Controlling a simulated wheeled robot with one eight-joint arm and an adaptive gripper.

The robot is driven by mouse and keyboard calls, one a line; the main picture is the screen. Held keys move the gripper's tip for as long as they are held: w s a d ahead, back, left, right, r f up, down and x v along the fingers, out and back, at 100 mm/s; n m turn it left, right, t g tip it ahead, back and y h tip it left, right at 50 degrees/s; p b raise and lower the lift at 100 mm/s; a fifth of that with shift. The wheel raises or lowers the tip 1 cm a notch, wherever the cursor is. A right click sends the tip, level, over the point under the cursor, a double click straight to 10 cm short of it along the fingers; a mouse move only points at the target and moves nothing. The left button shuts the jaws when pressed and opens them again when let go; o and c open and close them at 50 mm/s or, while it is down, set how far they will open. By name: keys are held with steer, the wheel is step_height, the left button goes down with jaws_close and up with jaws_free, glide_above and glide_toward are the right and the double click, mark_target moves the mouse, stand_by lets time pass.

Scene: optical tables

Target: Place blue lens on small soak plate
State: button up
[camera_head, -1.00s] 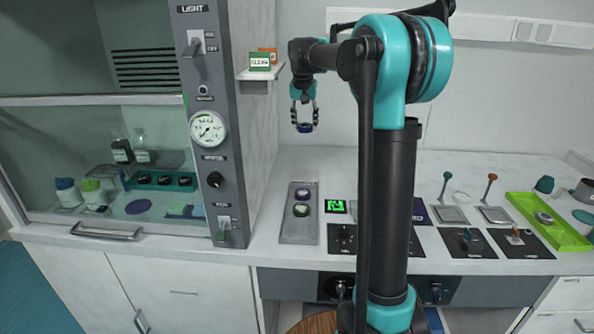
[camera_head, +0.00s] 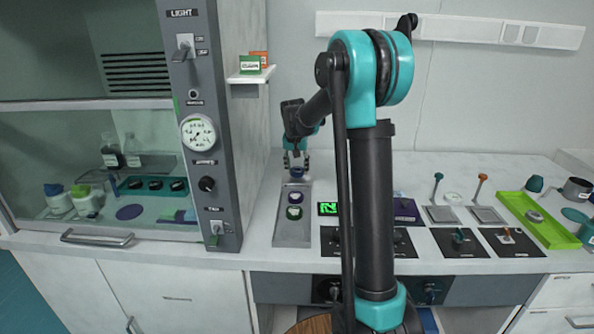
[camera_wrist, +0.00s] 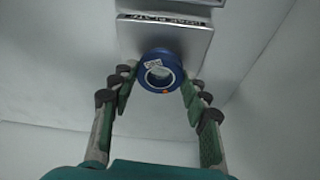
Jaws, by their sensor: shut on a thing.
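My gripper (camera_head: 295,160) is shut on a blue ring-shaped lens (camera_wrist: 160,71), held between the fingertips in the wrist view. In the head view the held lens (camera_head: 296,172) is small and dark blue, at the far end of the long grey tray (camera_head: 291,234). In the wrist view a pale square plate (camera_wrist: 145,38) with a dark lettered edge lies behind the lens and is partly covered by it. Its lettering is hard to read, and I cannot tell whether lens and plate touch.
The grey cabinet (camera_head: 208,130) stands close on the left. A green display (camera_head: 328,209) and lever-operated plates (camera_head: 440,214) lie to the right. Bench behind them is clear.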

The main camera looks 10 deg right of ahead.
steer(key=shift+f, duration=0.45)
steer(key=shift+f, duration=0.15)
steer(key=o, duration=1.2)
steer(key=shift+c, duration=0.2)
steer(key=v, duration=1.2)
